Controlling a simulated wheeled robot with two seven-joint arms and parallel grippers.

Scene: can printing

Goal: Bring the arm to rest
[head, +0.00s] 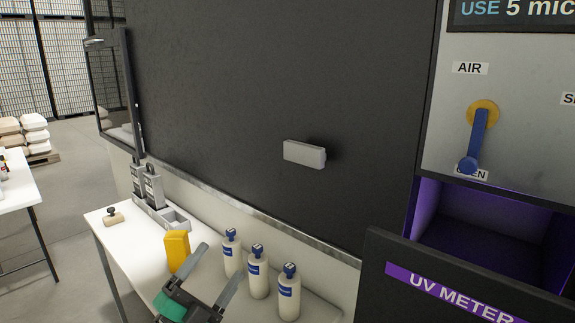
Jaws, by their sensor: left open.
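My left gripper (207,272) shows at the bottom, over the white table. Its two grey fingers are spread apart and nothing is between them. A teal part shows at its base, and the rest of the arm is cut off by the lower edge. The fingers are close to a yellow block (177,250) and to the left of several white bottles (257,272) with blue caps; I cannot tell whether they touch. My right gripper is out of view.
The white table (108,235) also holds a stamp-like tool (113,217) and a grey holder with devices (155,195). A dark panel with a light handle (304,153) rises behind. At right are a blue lever (478,140) and an open purple-lit compartment above the UV METER drawer (450,290).

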